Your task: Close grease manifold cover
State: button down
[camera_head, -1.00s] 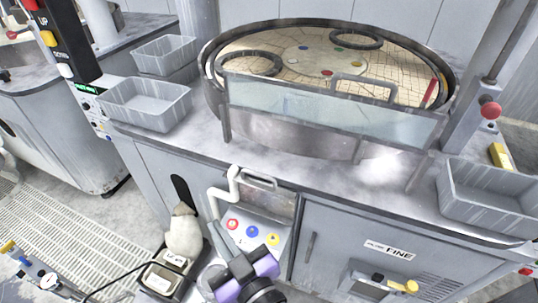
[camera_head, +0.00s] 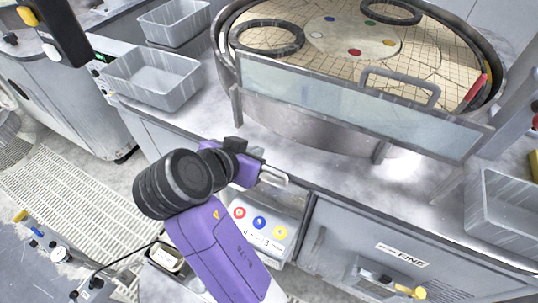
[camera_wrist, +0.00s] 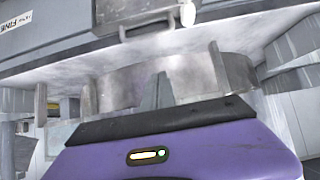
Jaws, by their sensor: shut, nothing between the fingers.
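The grease manifold (camera_head: 262,228) is set in the bench front, with red, blue and yellow round fittings showing. Its grey cover (camera_head: 290,204) is raised above them, and my arm and gripper hide most of it in the head view. In the wrist view, which is upside down, the cover's handle (camera_wrist: 150,20) shows at the top edge. My gripper (camera_head: 275,180) is shut and empty, above and in front of the cover near the bench edge. Whether it touches the cover cannot be told.
A round platen (camera_head: 350,50) stands on the bench behind a clear splash guard (camera_head: 340,105). Grey bins (camera_head: 152,78) stand at left, another bin (camera_head: 505,215) at right. A cabinet door marked FINE (camera_head: 385,240) is right of the manifold. Floor grating (camera_head: 65,185) lies at left.

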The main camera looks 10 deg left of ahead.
jog(key=p+x, duration=0.2)
jog(key=x, duration=0.7)
jog(key=shift+d, duration=0.15)
jog(key=shift+s+a+f+p, duration=0.25)
jog(key=shift+s+f+p, duration=0.25)
jog(key=shift+f, duration=0.1)
jog(key=shift+s+a+f+p, duration=0.25)
jog(key=shift+s+f+p, duration=0.2)
jog(key=shift+s+f, duration=0.3)
jog(key=shift+s+a+f, duration=0.1)
jog(key=shift+a, duration=0.05)
